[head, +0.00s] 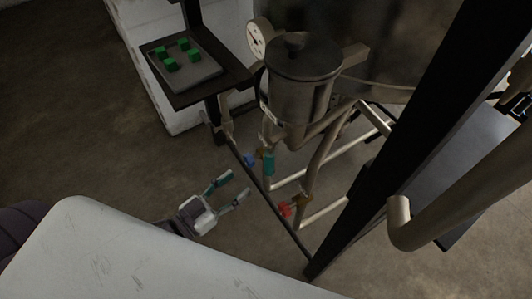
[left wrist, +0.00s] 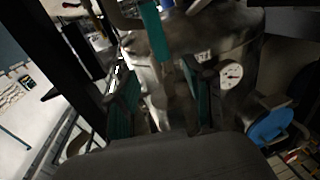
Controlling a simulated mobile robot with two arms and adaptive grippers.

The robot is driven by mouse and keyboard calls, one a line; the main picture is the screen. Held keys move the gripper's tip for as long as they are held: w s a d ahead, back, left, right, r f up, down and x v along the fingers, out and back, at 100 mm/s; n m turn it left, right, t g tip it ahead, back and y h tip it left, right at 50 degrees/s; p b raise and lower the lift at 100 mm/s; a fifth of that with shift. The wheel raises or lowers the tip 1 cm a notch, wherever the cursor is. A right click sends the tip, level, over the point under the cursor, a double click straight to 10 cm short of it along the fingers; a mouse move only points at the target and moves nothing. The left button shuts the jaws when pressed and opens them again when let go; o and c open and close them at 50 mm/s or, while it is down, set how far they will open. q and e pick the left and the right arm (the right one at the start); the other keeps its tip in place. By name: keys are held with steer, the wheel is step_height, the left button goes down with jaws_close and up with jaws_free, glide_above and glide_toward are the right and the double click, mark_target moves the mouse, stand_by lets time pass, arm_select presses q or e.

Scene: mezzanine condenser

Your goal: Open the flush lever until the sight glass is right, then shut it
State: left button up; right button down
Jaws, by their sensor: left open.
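My left gripper (head: 236,186) is open and empty, its two teal-padded fingers pointing up and right toward the pipework. In the left wrist view its fingers (left wrist: 164,98) stand apart. A teal upright piece (head: 269,163) on a pipe is just beyond the fingertips; a teal bar also shows in the left wrist view (left wrist: 155,32), ahead of the fingers. I cannot tell if it is the sight glass or a handle. A blue handle (head: 249,160) and a red handle (head: 286,210) sit on brass-coloured valves. I cannot tell which is the flush lever. The blue handle seems large in the left wrist view (left wrist: 270,126).
A metal vessel (head: 303,85) stands behind the valves, with a dial gauge (head: 257,38) beside it. A tray (head: 188,72) with several green blocks is at upper left. A dark slanting post (head: 420,125) blocks the right side. Open floor (head: 110,150) lies left.

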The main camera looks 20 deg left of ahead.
mark_target(266, 161)
arm_select(q)
steer(key=p+x, duration=0.1)
steer(key=x, duration=1.1)
jaws_close()
